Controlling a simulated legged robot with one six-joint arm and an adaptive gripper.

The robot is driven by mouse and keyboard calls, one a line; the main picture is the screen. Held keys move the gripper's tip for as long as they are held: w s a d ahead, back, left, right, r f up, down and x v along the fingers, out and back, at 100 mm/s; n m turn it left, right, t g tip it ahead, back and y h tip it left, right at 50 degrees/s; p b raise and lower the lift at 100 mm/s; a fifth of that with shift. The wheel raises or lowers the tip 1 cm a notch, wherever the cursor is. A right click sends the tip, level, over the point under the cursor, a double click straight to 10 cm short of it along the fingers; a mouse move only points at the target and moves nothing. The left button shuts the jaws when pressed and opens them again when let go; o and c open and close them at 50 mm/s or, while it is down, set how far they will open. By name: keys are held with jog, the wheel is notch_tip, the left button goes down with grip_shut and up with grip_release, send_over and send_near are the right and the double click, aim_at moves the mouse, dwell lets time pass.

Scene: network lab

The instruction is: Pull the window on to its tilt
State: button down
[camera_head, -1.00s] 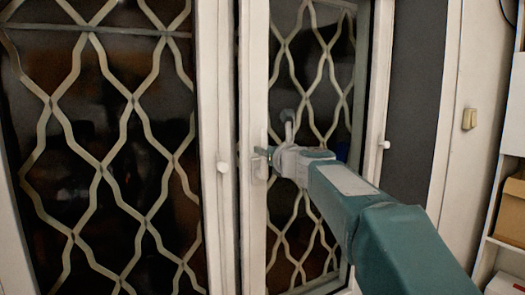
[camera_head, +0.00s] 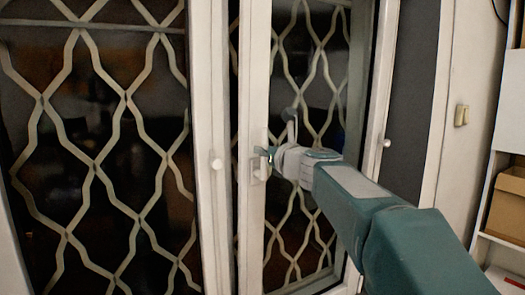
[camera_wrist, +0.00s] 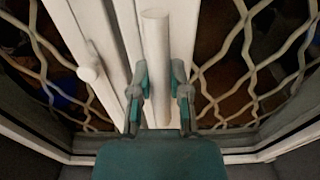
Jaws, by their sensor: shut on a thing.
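The window sash (camera_head: 256,230) on the right has a white frame and dark glass with a pale lattice behind it. A narrow dark gap runs between it and the white post to its left, clearest near the top. Its white handle (camera_head: 260,168) is on the left stile and also shows as a pale upright bar in the wrist view (camera_wrist: 155,45). My gripper (camera_head: 268,153) is at this handle. In the wrist view my gripper (camera_wrist: 158,98) has one teal-grey finger on each side of the bar. The finger contact is partly hidden in the head view.
A second latticed window (camera_head: 95,150) fills the left, with a small white knob (camera_head: 216,164) on its frame. Another knob (camera_head: 387,143) is on the right frame. A light switch (camera_head: 461,115) and a shelf with a cardboard box (camera_head: 507,205) stand at the far right.

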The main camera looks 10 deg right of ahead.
jog(key=shift+r+v, duration=0.15)
jog(key=shift+v, duration=0.75)
jog(key=shift+r+v, duration=0.15)
jog(key=shift+v, duration=0.7)
jog(key=shift+c, duration=1)
grip_release()
jog(key=shift+f, duration=0.2)
jog(key=v, duration=1)
